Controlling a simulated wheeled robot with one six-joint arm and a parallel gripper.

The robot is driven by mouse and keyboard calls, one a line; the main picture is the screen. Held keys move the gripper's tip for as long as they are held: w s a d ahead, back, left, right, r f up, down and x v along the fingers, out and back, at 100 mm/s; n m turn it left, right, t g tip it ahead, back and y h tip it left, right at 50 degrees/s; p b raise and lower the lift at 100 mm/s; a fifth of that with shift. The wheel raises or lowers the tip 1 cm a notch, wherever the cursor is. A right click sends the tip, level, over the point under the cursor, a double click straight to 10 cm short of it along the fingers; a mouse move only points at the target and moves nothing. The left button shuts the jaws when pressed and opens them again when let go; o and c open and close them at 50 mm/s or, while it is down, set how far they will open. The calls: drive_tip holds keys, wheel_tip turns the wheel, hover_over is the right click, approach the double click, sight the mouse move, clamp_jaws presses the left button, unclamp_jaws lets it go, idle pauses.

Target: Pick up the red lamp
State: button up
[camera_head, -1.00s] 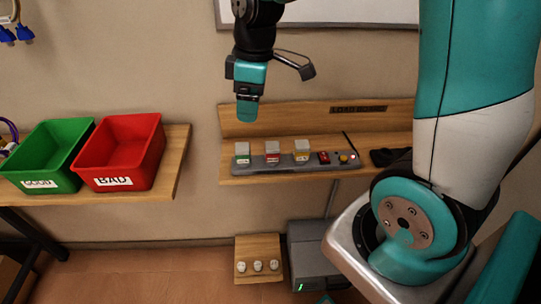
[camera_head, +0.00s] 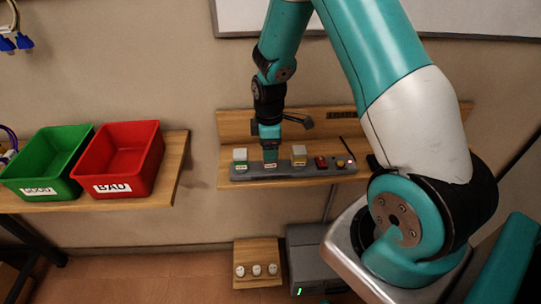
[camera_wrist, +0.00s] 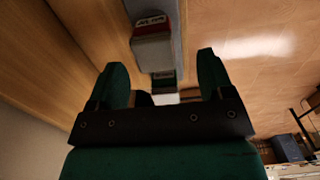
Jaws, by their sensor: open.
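The red lamp (camera_wrist: 153,50), a small block with a pale cap and a red part, shows in the wrist view beside a label on the grey panel. My gripper (camera_wrist: 160,70) is open there, with a dark green finger on each side of the picture. The lamp appears between and just beyond the fingertips. In the head view my gripper (camera_head: 270,150) is low over the panel and hides most of the red lamp. Whether the fingers touch it cannot be told.
The grey panel (camera_head: 250,176) lies on a wooden shelf (camera_head: 228,184) against the wall. A red button (camera_head: 321,161) is farther right. Green (camera_head: 40,180) and red bins (camera_head: 120,165) stand left.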

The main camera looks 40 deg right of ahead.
drive_tip(key=shift+w+d+f+p, duration=0.15)
drive_tip(key=shift+f+p, duration=0.35)
drive_tip(key=shift+f, duration=0.85)
drive_tip(key=shift+w+a+f+p, duration=0.1)
drive_tip(key=shift+f+p, duration=0.35)
drive_tip(key=shift+f, duration=0.9)
drive_tip(key=shift+c, duration=0.2)
drive_tip(key=c, duration=1)
